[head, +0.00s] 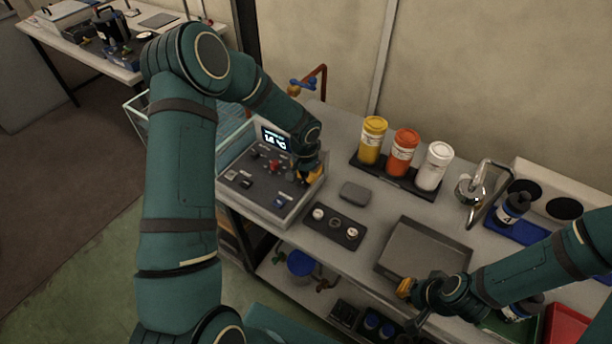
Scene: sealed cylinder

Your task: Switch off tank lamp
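The control box (256,199) stands at the left end of the bench beside the glass tank (228,133). I cannot make out which switch is the lamp's. My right gripper (405,288) is by the bench's front edge, near the grey tray.
Yellow (373,140), orange (403,153) and white (434,167) bottles stand in a dark rack behind. A grey tray (424,251), a small dark block with round pieces (335,227) and a grey pad (355,193) lie on the bench. A tap (484,186) stands right.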

